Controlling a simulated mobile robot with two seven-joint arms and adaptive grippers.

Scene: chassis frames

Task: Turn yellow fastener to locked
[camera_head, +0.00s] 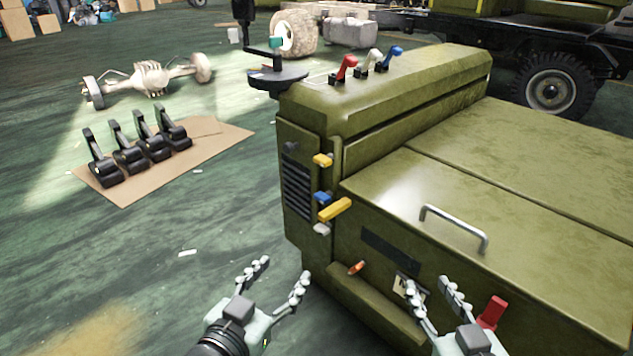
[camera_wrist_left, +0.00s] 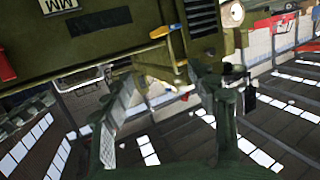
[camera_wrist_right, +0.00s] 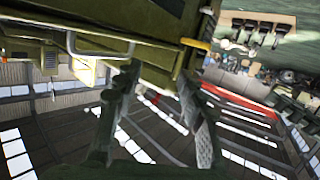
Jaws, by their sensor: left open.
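A small yellow fastener (camera_head: 322,160) sits high on the corner edge of the olive-green chassis housing. A longer yellow bar (camera_head: 335,209) sticks out lower on the same edge, below a blue piece (camera_head: 321,198); I cannot tell which yellow piece is the named fastener. A yellow piece also shows in the left wrist view (camera_wrist_left: 160,32) and the right wrist view (camera_wrist_right: 195,44). My left gripper (camera_head: 283,268) is open and empty, below and left of the yellow pieces, apart from them. My right gripper (camera_head: 428,284) is open in front of the housing's front face, below right of them.
A metal handle (camera_head: 454,226) stands on the housing lid. Red, white and blue levers (camera_head: 346,68) stand on top. A red piece (camera_head: 493,312) is beside my right gripper. Several black parts lie on cardboard (camera_head: 215,137) at left.

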